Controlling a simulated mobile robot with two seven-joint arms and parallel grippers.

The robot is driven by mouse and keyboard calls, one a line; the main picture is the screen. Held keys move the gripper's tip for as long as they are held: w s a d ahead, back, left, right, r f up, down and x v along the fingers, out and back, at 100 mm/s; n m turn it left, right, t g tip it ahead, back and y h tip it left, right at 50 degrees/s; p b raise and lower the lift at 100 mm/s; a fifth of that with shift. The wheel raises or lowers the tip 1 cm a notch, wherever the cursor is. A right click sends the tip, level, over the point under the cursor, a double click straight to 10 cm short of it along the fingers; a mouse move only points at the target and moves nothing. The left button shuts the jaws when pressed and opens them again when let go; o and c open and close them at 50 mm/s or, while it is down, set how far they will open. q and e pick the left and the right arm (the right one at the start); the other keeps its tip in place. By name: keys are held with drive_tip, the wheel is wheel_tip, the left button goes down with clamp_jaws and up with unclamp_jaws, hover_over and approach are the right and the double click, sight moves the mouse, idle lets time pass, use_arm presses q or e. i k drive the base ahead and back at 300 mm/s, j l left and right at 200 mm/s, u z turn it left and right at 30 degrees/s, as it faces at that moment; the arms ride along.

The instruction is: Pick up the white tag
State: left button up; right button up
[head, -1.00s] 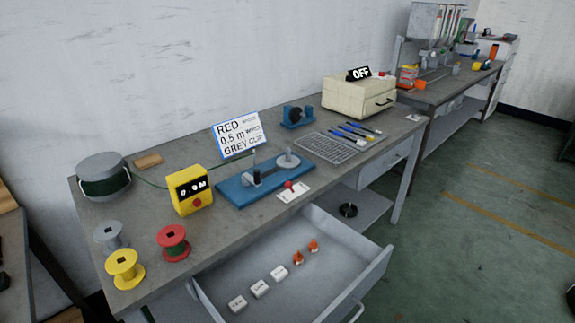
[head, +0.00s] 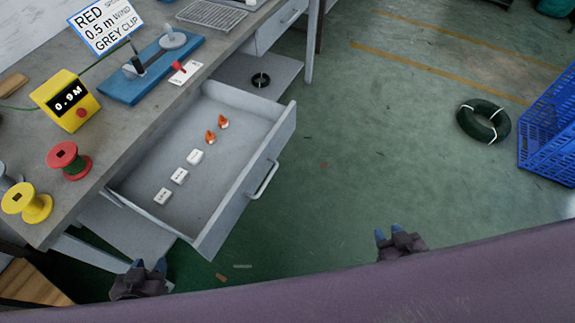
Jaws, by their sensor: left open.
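Several small white pieces are in view. Three white tags with dark marks, one of them here (head: 179,176), lie in a row in the open drawer (head: 222,160). A flat white card (head: 186,72) lies at the table edge by the blue fixture, with a red piece on it. I cannot tell from the picture which is the one named. My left gripper (head: 149,267) is open and empty, low at the bottom left, in front of the drawer. My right gripper (head: 389,232) looks open and empty, over the floor right of the drawer.
On the table are a yellow meter (head: 66,101), red (head: 68,160) and yellow (head: 27,203) spools and a blue fixture (head: 150,68). A blue crate (head: 552,130) and dark coil (head: 483,122) stand on the floor.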

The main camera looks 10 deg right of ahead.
sight(181, 175)
drive_tip(key=u, duration=0.7)
